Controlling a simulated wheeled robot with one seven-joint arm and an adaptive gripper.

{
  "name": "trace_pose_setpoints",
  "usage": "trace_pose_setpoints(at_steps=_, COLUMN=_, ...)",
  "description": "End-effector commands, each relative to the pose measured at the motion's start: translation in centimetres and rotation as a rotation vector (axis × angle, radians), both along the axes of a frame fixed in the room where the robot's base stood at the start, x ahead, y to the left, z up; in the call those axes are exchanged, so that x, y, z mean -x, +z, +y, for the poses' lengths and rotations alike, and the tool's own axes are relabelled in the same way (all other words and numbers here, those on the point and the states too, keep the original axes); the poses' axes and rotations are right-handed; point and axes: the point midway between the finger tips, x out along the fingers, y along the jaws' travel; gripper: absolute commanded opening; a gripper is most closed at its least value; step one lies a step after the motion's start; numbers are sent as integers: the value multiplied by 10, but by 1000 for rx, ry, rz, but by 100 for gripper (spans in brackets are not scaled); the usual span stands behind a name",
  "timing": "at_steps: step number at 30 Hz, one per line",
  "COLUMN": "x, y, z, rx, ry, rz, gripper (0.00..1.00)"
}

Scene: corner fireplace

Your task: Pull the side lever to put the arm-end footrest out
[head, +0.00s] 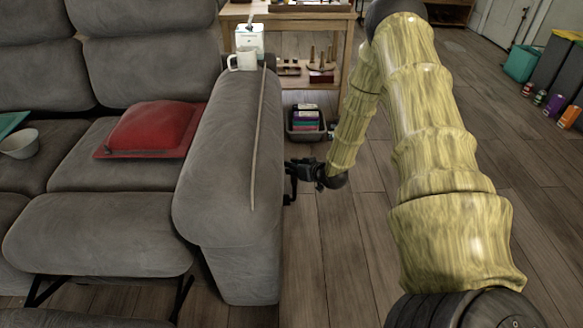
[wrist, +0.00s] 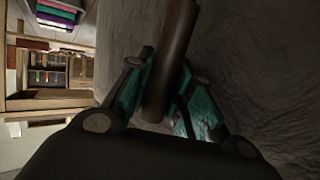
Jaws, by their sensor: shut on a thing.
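The grey sofa (head: 228,185) has its thick end arm at the right of the seats. The footrest pad (head: 100,233) at the arm end is raised in front of the seat cushion, with dark metal struts below it. My gripper (head: 292,172) is at the outer side of the sofa arm. In the wrist view my gripper (wrist: 166,92) is shut on the brown side lever (wrist: 174,55), a round bar between the two teal-padded fingers. In the head view the lever is mostly hidden by the gripper and the arm's side.
A red cushion (head: 155,130) lies on the seat, and a bowl (head: 18,144) is further left. A white mug (head: 242,60) and a thin stick (head: 258,140) rest on the sofa arm. A black basket (head: 308,128) stands behind my gripper.

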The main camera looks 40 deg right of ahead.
Motion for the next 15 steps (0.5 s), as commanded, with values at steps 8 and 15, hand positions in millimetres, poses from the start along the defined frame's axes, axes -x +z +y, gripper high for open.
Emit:
trace_pose_setpoints(at_steps=8, x=0, y=-1, z=-2, rx=1, ry=-3, rz=0, gripper=32)
trace_pose_setpoints(at_steps=15, x=-1, y=0, z=0, rx=1, ry=-1, rz=-1, gripper=32)
